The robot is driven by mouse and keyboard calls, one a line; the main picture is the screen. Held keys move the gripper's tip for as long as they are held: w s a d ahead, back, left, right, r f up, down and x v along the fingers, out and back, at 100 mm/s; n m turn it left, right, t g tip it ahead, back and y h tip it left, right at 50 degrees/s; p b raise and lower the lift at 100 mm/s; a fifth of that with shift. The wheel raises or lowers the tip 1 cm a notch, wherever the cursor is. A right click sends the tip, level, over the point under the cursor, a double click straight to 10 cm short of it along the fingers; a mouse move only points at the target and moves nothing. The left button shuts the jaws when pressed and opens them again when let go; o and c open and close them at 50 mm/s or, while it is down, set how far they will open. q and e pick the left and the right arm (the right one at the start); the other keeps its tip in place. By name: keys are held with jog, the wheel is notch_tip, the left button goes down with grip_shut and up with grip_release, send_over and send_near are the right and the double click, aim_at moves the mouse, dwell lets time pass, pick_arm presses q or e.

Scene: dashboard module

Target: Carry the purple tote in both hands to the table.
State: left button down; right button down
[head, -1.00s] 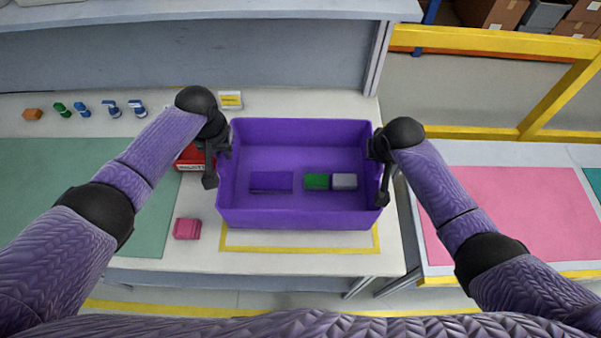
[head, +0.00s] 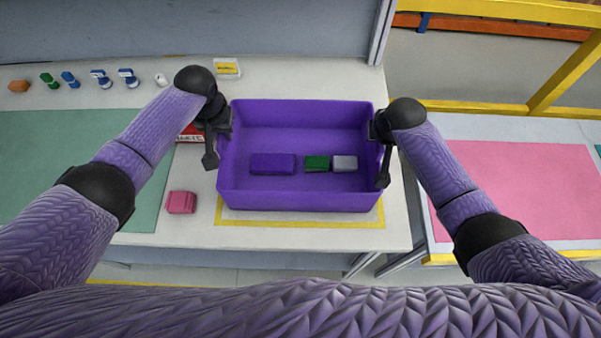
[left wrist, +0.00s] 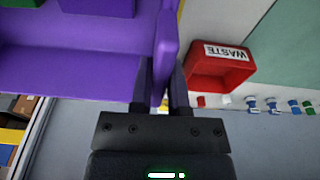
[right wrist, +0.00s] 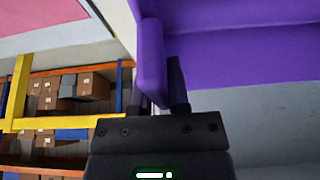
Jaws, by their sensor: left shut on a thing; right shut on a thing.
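The purple tote (head: 298,198) is level in front of me in the head view, over the yellow-outlined spot of a white bench. Inside lie a purple block (head: 272,164), a green block (head: 316,163) and a grey block (head: 344,163). My left gripper (head: 214,143) is shut on the tote's left wall; the left wrist view shows the wall (left wrist: 164,50) between the fingers. My right gripper (head: 382,153) is shut on the right wall, also seen in the right wrist view (right wrist: 151,60). I cannot tell whether the tote's underside touches the bench.
A red waste bin (left wrist: 218,68) is beside my left gripper. A pink block (head: 181,202) and green mat (head: 90,165) are on the bench's left part, small bottles behind. A table with a pink mat (head: 520,190) stands right, past a gap, with a yellow rail (head: 565,75) behind.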

pick_arm(q)
jog(key=c, duration=0.9)
grip_release()
jog(key=shift+a+p, duration=0.1)
jog(key=shift+p, duration=0.25)
pick_arm(e)
jog(key=c, duration=0.9)
grip_release()
pick_arm(q)
jog(key=o, duration=0.3)
pick_arm(e)
jog(key=o, duration=0.3)
jog(key=shift+r, duration=0.15)
jog(key=v, duration=1.1)
jog(key=shift+s+r, duration=0.2)
jog(key=shift+r, duration=0.15)
pick_arm(q)
notch_tip(320, 180, up, 12)
jog(key=s, duration=0.1)
jog(key=shift+s, duration=0.4)
